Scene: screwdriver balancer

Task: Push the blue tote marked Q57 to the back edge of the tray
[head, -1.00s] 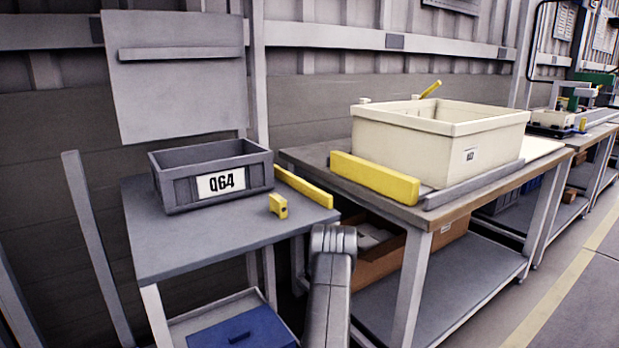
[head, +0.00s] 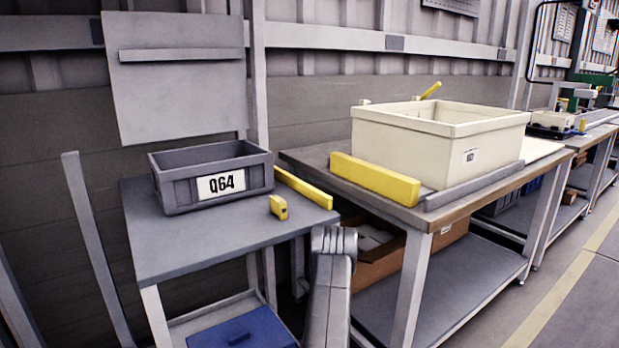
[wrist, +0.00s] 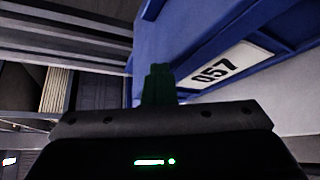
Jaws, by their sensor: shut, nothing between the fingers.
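The blue tote (wrist: 225,40) marked Q57 fills the upper right of the wrist view. Its white label (wrist: 222,68) appears tilted there. My gripper (wrist: 159,72) is shut and empty, its dark fingers in front of the tote's blue side. I cannot tell whether the fingertips touch the tote. In the head view a blue box (head: 240,332) shows at the bottom on the lower shelf of the left table, cut off by the frame. I cannot tell if it is the Q57 tote.
A grey tote (head: 210,180) marked Q64, a yellow bar (head: 303,187) and a small yellow block (head: 278,207) sit on the left table (head: 235,228). A cream bin (head: 430,150) stands on the right bench, with a brown box (head: 375,266) beneath. Table legs stand close by.

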